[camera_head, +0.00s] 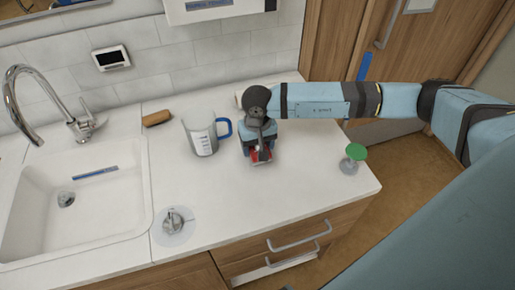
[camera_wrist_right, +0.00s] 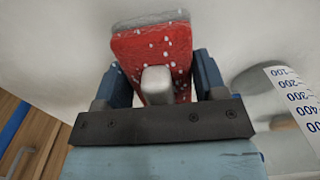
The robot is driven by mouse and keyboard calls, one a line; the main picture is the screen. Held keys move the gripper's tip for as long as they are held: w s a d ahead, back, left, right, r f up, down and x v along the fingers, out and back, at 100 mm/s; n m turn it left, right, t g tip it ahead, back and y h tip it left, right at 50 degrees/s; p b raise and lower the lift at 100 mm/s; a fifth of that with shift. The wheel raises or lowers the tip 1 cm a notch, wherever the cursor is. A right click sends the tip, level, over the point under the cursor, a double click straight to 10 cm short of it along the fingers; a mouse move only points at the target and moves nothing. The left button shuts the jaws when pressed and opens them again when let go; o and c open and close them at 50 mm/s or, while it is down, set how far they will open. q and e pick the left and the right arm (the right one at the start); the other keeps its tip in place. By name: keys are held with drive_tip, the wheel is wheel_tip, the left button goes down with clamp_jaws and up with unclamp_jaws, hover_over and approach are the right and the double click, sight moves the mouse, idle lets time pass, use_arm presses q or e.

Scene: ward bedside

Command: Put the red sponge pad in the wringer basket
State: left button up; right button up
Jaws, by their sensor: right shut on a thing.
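The red sponge pad (camera_wrist_right: 140,52) is red with white specks and has a grey layer along its far edge. In the head view a small part of it (camera_head: 264,156) shows below my right gripper (camera_head: 259,150), over the counter right of the measuring jug. My right gripper is shut on the pad, with a blue finger on each side of it in the right wrist view (camera_wrist_right: 155,88). I cannot tell whether the pad touches the counter. I cannot make out a wringer basket in either view. My left gripper is not in view.
A clear measuring jug (camera_head: 203,139) with a blue handle stands close left of my right gripper. A green-topped clear item (camera_head: 353,157) stands near the counter's right edge. A metal fitting on a round base (camera_head: 175,222) is at the front, beside the sink (camera_head: 115,215). The front-middle counter (camera_head: 265,195) is clear.

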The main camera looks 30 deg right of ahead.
wheel_tip(320, 180, down, 2)
drive_tip(key=shift+f, duration=0.1)
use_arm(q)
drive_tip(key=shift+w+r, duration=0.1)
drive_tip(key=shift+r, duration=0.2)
use_arm(e)
drive_tip(key=shift+f, duration=0.15)
drive_tip(key=o, duration=0.9)
drive_tip(key=shift+c, duration=0.2)
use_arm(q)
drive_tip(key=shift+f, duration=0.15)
